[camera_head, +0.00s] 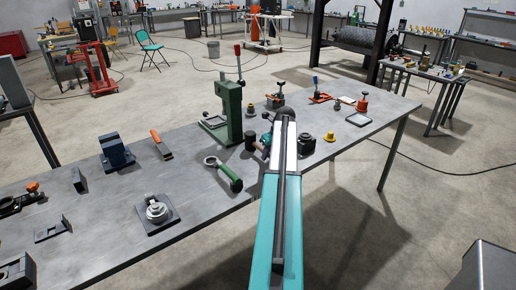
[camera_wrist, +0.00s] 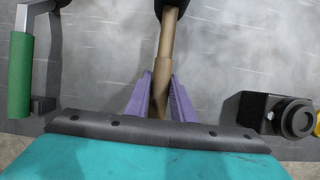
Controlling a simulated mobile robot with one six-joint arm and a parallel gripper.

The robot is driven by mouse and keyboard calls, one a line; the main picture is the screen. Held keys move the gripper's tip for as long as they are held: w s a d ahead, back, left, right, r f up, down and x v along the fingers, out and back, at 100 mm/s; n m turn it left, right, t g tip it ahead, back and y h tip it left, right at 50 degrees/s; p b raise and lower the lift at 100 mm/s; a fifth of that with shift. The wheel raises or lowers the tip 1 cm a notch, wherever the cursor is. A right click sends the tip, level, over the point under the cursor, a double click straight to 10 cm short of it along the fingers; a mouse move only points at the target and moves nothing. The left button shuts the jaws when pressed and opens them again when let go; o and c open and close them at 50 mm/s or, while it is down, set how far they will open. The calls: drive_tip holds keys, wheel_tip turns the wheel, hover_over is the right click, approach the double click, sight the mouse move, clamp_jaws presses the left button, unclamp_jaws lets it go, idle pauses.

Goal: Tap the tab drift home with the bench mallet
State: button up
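The bench mallet has a tan wooden handle (camera_wrist: 167,50) and a dark head (camera_wrist: 172,8), partly cut off at the top of the wrist view. In the head view its dark head (camera_head: 250,142) shows over the bench, just left of my arm's end. My gripper (camera_wrist: 162,92) has purple fingers on both sides of the handle, which appear closed against it. In the head view the fingers (camera_head: 266,145) are small and partly hidden. I cannot tell which small item is the tab drift. A dark block with a round top (camera_wrist: 288,114) stands right of my gripper.
A green-handled ring tool (camera_head: 224,174) lies left of the mallet, and a green press (camera_head: 230,110) stands behind it. A bearing on a plate (camera_head: 157,210) sits front left on the grey bench (camera_head: 105,215). A yellow piece (camera_head: 330,136) and red-topped item (camera_head: 361,104) stand right.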

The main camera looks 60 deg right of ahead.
clamp_jaws()
drive_tip(key=shift+r, duration=0.15)
drive_tip(key=shift+r+p, duration=2.55)
drive_tip(key=shift+r, duration=0.95)
drive_tip(key=s+a+r+p, duration=0.8)
drive_tip(key=a+r+p, duration=0.1)
drive_tip(key=a+r, duration=0.2)
drive_tip(key=shift+s+a+r+p, duration=0.35)
drive_tip(key=shift+a+r+p, duration=0.05)
drive_tip(key=shift+a, duration=0.2)
idle(0.5)
idle(0.6)
